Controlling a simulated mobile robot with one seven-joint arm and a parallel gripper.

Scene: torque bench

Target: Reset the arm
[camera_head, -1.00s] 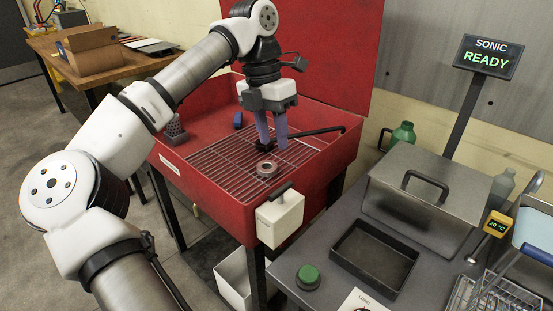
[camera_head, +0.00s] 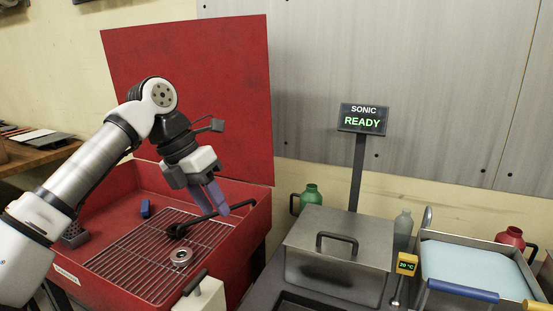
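My gripper (camera_head: 217,211) has purple fingers and hangs tilted over the red wash basin (camera_head: 254,222). The fingers look apart, with nothing seen between them, though they partly overlap in this view. My arm reaches in from the left. Below the gripper, a round metal ring part (camera_head: 181,257) lies on the wire grate (camera_head: 130,262). A black tool or spout with a long handle (camera_head: 205,219) lies behind the fingers, close to them in the picture; contact cannot be told.
A blue block (camera_head: 145,208) and a grey holder (camera_head: 74,236) are in the basin's left. The raised red lid (camera_head: 190,95) stands behind. Right are a lidded grey sonic tank (camera_head: 337,262), its READY display (camera_head: 362,119), a green bottle (camera_head: 310,196) and a tray (camera_head: 480,262).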

